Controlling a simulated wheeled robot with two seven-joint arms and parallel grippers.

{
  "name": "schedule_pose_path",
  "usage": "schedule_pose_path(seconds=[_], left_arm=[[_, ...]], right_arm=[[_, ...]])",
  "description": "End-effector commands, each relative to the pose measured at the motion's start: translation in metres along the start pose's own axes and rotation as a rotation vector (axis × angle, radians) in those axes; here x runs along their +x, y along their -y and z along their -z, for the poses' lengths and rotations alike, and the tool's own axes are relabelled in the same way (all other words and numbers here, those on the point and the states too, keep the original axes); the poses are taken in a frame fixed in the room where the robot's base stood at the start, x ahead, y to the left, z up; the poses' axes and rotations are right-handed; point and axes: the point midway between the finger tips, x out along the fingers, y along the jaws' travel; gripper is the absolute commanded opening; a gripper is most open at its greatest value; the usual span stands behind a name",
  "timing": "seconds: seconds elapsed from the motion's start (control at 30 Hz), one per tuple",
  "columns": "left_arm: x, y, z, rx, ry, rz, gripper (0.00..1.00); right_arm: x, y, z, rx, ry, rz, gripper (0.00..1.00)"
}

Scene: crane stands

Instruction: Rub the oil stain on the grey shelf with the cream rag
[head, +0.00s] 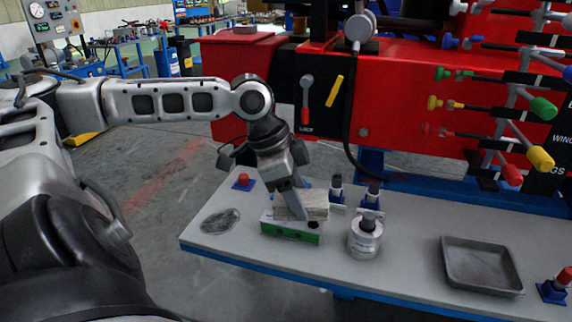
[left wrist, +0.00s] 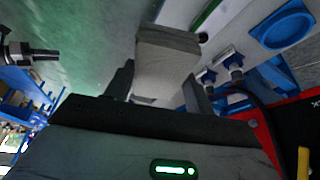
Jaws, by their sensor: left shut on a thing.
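The oil stain (head: 220,221) is a dark oval smear at the left end of the grey shelf (head: 210,243). The cream rag (head: 302,205) is a folded block, and it also shows in the left wrist view (left wrist: 165,60). My left gripper (head: 300,205) is shut on the rag, right of the stain. The rag is at or just above a green and white box (head: 291,232); I cannot tell if they touch. My right gripper is in neither view.
A metal cylinder (head: 366,238) stands right of the rag, with small blue-based fittings (head: 373,192) behind. A red button (head: 243,180) sits behind the stain. A grey tray (head: 482,267) lies at the right. The red crane body with levers rises behind.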

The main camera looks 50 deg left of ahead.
Motion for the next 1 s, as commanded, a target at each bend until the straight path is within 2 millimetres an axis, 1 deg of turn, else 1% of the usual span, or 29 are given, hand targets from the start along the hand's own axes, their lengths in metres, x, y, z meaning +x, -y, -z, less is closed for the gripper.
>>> schedule_pose_path(seconds=[0.03,0.13,0.27,0.37,0.5,0.6,0.7,0.9,0.93,1.0], left_arm=[[0.011,-0.007,0.001,-0.022,0.000,0.005,0.36],[0.029,-0.019,0.003,-0.082,-0.003,0.028,0.36],[0.059,-0.037,0.005,-0.176,-0.006,0.061,0.36],[0.088,-0.056,0.008,-0.269,-0.006,0.093,0.36],[0.133,-0.082,0.011,-0.422,-0.004,0.156,0.36],[0.159,-0.096,0.012,-0.512,-0.001,0.197,0.36],[0.180,-0.108,0.013,-0.586,0.002,0.231,0.36],[0.215,-0.128,0.015,-0.703,0.003,0.282,0.36],[0.220,-0.131,0.015,-0.718,0.001,0.288,0.36],[0.219,-0.132,0.018,-0.720,-0.006,0.287,0.36]], right_arm=[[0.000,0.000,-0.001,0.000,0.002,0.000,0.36],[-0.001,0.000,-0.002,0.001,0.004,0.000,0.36],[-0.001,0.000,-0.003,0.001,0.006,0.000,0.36],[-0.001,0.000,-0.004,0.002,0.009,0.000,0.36],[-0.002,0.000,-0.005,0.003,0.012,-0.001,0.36],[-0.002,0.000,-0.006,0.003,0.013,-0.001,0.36],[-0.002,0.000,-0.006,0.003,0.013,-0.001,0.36],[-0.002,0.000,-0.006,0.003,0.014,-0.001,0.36],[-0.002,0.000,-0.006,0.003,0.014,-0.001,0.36],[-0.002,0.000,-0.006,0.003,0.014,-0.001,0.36]])
